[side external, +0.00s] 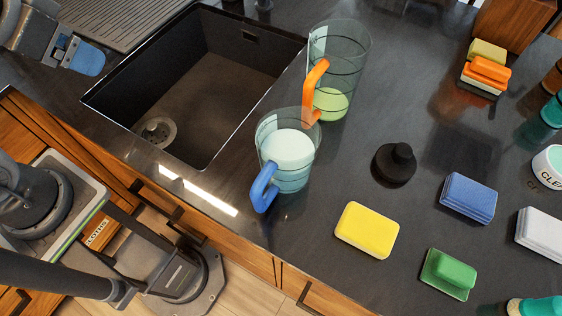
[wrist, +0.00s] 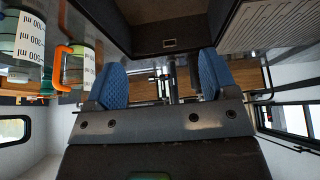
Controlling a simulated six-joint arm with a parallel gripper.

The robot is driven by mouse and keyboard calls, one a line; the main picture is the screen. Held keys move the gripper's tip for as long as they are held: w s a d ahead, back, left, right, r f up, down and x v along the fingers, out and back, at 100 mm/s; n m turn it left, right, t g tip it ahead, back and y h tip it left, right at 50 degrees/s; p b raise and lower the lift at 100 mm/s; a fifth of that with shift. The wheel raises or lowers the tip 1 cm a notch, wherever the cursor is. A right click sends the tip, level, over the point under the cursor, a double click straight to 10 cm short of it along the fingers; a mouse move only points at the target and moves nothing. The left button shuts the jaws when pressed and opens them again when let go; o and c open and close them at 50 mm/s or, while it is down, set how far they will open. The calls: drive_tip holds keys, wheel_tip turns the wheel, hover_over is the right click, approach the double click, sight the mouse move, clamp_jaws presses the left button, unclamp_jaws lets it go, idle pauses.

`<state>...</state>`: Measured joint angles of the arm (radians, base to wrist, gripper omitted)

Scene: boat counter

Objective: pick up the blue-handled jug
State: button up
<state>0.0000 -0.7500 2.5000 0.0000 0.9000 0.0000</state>
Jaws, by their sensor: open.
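The blue-handled jug (side external: 297,175) stands upright on the dark counter, just right of the sink's near corner. It is clear with pale contents, and its blue handle (side external: 264,187) points to the lower left. My gripper (side external: 84,58) is at the top left of the side view, beyond the sink and well apart from the jug. In the wrist view my gripper (wrist: 162,80) has its two blue fingertips wide apart with nothing between them. Clear marked jugs and an orange handle (wrist: 62,58) show at that view's left; I cannot make out the blue handle there.
An orange-handled jug (side external: 341,55) with green contents stands close behind the blue-handled one. The sink (side external: 215,70) lies between my gripper and the jugs.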

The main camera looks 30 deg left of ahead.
drive_tip(key=o, duration=0.3)
wheel_tip(320, 180, up, 3)
drive_tip(key=m+g, duration=0.6)
drive_tip(key=m, duration=1.2)
hover_over(263, 175)
drive_tip(key=f, duration=0.8)
drive_tip(key=shift+w+f, duration=0.25)
drive_tip(key=shift+f, duration=0.05)
drive_tip(key=shift+s+f, duration=0.15)
drive_tip(key=shift+f, duration=1.2)
drive_tip(key=shift+s+f, duration=0.1)
drive_tip(key=shift+f, duration=1.2)
